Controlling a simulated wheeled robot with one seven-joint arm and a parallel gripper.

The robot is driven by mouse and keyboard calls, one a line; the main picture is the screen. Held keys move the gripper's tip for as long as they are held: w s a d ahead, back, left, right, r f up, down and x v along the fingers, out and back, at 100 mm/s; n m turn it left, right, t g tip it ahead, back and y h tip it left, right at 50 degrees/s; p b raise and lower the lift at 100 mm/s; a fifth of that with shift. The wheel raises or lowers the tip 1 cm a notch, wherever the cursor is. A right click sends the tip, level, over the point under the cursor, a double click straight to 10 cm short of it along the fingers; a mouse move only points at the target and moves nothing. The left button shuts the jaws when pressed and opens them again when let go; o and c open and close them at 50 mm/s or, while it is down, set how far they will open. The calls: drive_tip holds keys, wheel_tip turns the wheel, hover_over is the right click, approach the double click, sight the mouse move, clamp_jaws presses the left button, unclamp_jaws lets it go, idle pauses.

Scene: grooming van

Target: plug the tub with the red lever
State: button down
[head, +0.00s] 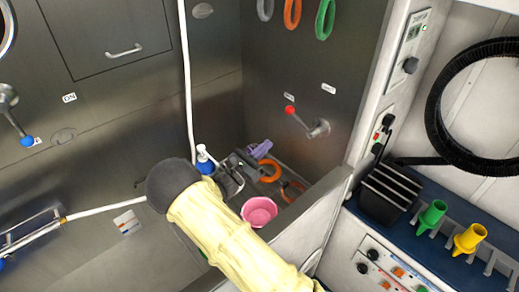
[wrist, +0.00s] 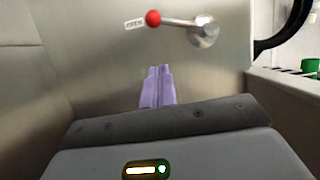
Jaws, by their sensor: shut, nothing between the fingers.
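The red lever (head: 303,121) is on the dark steel wall, its red ball at the left end and its round pivot at the right. In the wrist view the red lever (wrist: 178,22) lies nearly level, its ball beside a small label that seems to read OPEN. My gripper (head: 260,148) is below and left of the lever in the head view. Its purple fingers (wrist: 158,85) are shut, empty and apart from the lever. The tub's near side wall (head: 310,215) shows; its drain is not visible, and my pale-sleeved arm covers part of the tub.
A blue-knobbed lever (head: 25,138) is at far left. Loops hang above the red lever. A black hose (head: 440,95) and a counter with coloured nozzles stand at right.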

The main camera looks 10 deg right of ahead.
drive_tip(key=w+d+r+p, duration=0.2)
drive_tip(key=w+d+r, duration=0.2)
drive_tip(key=d+r, duration=0.1)
drive_tip(key=shift+w+d+r, duration=0.25)
drive_tip(key=shift+d+r, duration=0.05)
drive_tip(key=shift+d, duration=0.15)
